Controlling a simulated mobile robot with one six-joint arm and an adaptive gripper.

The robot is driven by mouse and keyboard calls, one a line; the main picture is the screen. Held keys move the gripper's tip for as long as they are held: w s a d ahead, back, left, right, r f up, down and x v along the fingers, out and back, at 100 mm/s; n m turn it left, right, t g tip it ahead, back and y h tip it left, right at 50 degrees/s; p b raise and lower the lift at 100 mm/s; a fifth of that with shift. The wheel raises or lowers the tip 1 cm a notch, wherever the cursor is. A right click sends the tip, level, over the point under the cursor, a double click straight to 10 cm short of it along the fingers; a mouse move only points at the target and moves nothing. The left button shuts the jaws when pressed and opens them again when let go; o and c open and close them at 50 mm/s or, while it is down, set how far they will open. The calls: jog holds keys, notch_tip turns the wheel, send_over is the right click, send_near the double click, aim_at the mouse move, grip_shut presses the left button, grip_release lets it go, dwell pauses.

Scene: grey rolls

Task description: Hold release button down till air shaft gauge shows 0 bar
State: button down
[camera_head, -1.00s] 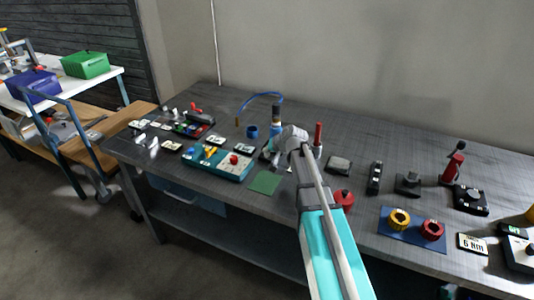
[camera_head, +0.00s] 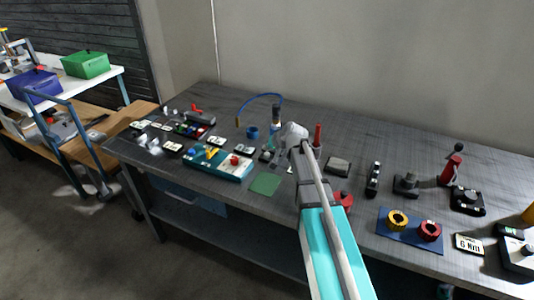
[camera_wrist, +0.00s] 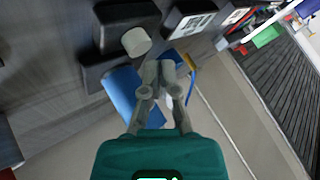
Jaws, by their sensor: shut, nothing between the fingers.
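In the wrist view a pale grey round button or knob (camera_wrist: 136,41) stands out from a dark block (camera_wrist: 105,72). My gripper (camera_wrist: 160,68) is shut and empty, with its fingertips close beside the pale button; I cannot tell whether they touch anything. A dark block with a white printed label (camera_wrist: 195,22) lies beyond; its text is too small to read. No gauge reading can be made out.
A blue-hosed fitting (camera_head: 277,113) and a red upright handle (camera_head: 318,134) stand close to my arm. A teal panel with coloured knobs (camera_head: 217,161) lies to the left, a green mat (camera_head: 265,184) in front. A blue tray with yellow and red rings (camera_head: 400,238) lies right.

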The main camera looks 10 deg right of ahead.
aim_at(267, 154)
notch_tip(267, 154, up, 5)
jog(key=p, duration=0.5)
dwell(0.4)
dwell(0.4)
jog(key=s+n+g+h+p, duration=0.3)
jog(key=s+g, duration=0.5)
jog(key=s, duration=2)
jog(key=shift+s+f+h+p, duration=0.35)
jog(key=shift+h+p, duration=0.45)
jog(key=shift+p, duration=0.2)
dwell(0.8)
